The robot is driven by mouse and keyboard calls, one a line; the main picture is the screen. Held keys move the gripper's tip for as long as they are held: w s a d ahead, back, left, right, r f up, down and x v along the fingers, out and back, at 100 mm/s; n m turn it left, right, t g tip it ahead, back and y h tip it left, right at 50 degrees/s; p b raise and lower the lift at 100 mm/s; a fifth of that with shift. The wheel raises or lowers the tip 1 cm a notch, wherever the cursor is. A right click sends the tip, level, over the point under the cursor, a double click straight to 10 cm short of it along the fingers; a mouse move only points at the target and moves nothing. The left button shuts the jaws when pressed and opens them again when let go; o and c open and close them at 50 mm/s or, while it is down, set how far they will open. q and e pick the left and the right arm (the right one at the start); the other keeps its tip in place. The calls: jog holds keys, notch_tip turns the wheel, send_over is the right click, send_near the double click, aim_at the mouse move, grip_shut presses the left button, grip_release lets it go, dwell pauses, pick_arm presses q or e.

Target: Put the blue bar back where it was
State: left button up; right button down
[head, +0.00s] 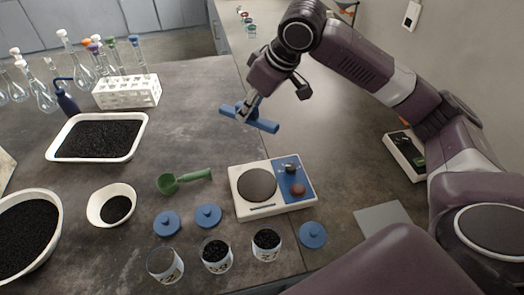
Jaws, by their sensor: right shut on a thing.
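The blue bar (264,124) is in my right gripper (244,112), shown in the head view. The gripper is shut on it near its middle, and the bar slants down to the right. It appears to be above the grey worktop (195,130), behind a white device with a blue panel (275,208); its exact height is hard to tell. The device has a dark round plate (257,184) and small knobs on the panel. The fingertips are partly hidden by the bar. My left gripper is not in view.
Several blue lids (208,214) and labelled jars (216,254) stand in front, with a green scoop (182,181) behind them. A black-filled tray (141,122), white bowl (127,191), tube rack (126,92) and glass flasks stand left. Worktop left of the bar is clear.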

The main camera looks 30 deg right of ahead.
jog(key=w+d+n+g+y+b, duration=0.1)
jog(key=w+d+n+y, duration=0.1)
jog(key=w+d+n, duration=0.35)
jog(key=shift+m, duration=0.35)
jog(key=f+p, duration=0.1)
jog(key=f, duration=1.8)
jog(key=shift+d+f, duration=0.2)
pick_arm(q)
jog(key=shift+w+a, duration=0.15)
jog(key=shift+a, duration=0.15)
pick_arm(e)
jog(key=shift+f, duration=0.3)
jog(key=shift+f, duration=0.15)
jog(key=c, duration=1.8)
grip_release()
jog(key=shift+o, duration=0.2)
